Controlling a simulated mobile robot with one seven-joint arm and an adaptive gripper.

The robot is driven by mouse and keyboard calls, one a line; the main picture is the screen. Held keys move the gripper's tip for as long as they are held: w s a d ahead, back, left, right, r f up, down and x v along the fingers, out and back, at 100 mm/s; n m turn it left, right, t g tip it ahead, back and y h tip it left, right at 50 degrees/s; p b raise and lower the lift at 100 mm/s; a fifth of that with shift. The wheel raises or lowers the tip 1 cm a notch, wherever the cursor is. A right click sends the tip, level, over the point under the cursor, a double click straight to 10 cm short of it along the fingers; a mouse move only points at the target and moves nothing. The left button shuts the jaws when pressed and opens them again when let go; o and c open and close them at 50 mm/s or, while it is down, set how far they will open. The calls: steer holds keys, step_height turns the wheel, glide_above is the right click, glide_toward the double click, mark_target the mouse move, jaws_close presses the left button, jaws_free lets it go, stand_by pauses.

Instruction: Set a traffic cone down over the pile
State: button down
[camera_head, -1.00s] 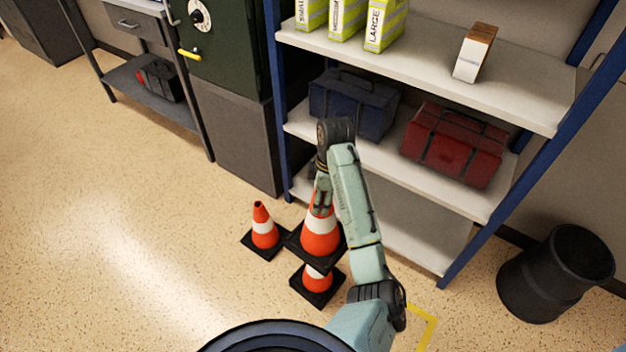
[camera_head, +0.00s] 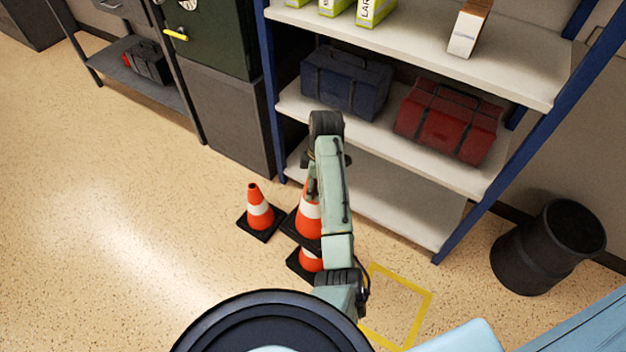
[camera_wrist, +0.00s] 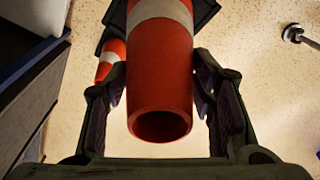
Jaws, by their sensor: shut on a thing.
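My gripper (camera_head: 313,190) is shut on the upper part of an orange and white traffic cone (camera_head: 308,222), with its black base downward. In the wrist view, the fingers flank this cone (camera_wrist: 160,75). In the head view, the held cone appears just above a lower cone (camera_head: 311,261) on the floor and hides its top. I cannot tell whether the two touch. Another cone (camera_head: 259,214) stands upright on the floor to the left. An orange and white cone (camera_wrist: 108,60) shows partly behind the left finger in the wrist view.
A yellow floor outline (camera_head: 428,305) lies right of the cones, partly behind my arm. A shelf unit (camera_head: 400,215) with a blue bag (camera_head: 345,82) and a red bag (camera_head: 447,122) stands behind. A black bin (camera_head: 545,250) is at right. Floor at left is clear.

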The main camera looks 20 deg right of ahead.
step_height(320, 180, down, 26)
steer(key=b, duration=1.6)
steer(key=shift+r, duration=0.15)
stand_by(0.8)
stand_by(0.4)
steer(key=c, duration=1)
jaws_free()
steer(key=o, duration=0.4)
